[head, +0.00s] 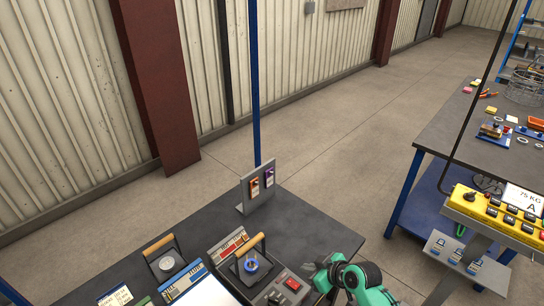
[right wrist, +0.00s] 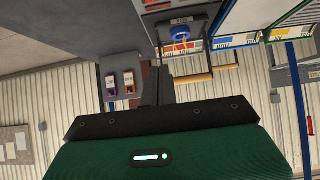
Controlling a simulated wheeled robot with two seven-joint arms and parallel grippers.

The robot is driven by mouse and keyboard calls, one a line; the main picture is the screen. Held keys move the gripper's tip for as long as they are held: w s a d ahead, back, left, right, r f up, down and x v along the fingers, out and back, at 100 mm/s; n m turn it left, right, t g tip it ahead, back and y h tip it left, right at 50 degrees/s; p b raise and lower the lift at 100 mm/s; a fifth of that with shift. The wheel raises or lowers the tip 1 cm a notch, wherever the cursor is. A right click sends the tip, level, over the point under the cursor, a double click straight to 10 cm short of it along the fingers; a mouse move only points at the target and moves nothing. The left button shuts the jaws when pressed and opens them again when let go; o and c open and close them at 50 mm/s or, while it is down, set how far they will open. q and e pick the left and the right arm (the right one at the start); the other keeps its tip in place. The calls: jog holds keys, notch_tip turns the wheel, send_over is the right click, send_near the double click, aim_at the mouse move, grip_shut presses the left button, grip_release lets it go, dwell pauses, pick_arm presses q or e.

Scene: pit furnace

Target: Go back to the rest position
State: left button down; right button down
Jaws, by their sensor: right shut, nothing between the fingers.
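My right gripper (head: 312,270) is at the bottom of the head view, just right of the dark bench's (head: 310,225) control box with a red switch (head: 293,284). It is shut and empty. In the right wrist view its dark fingers (right wrist: 161,88) show together in the middle, with nothing between them. My green right arm (head: 362,282) comes in from the bottom edge. My left gripper is in neither view.
A grey upright plate (head: 244,202) with an orange and a purple tag stands on the bench. Left of the red switch are wooden-handled units, one with a blue ring (head: 251,265). A yellow pendant (head: 490,212) and a second bench (head: 450,135) stand right. The floor between is clear.

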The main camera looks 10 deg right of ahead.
jog(key=s+d+r+m+g+h, duration=0.2)
jog(key=s+m+h, duration=0.1)
jog(key=s, duration=1)
jog(key=s+d+r+m+g+h, duration=0.2)
jog(key=s+m+h, duration=0.1)
jog(key=s, duration=1.1)
notch_tip(320, 180, down, 29)
jog(key=w+g, duration=0.1)
jog(key=s+d+f+g, duration=0.1)
jog(key=s+f, duration=0.9)
jog(key=f, duration=0.1)
jog(key=s+d+f, duration=0.2)
jog(key=s+f, duration=0.8)
jog(key=shift+d+f+n+g, duration=0.3)
jog(key=shift+f+n+g, duration=0.05)
jog(key=shift+n+g, duration=0.05)
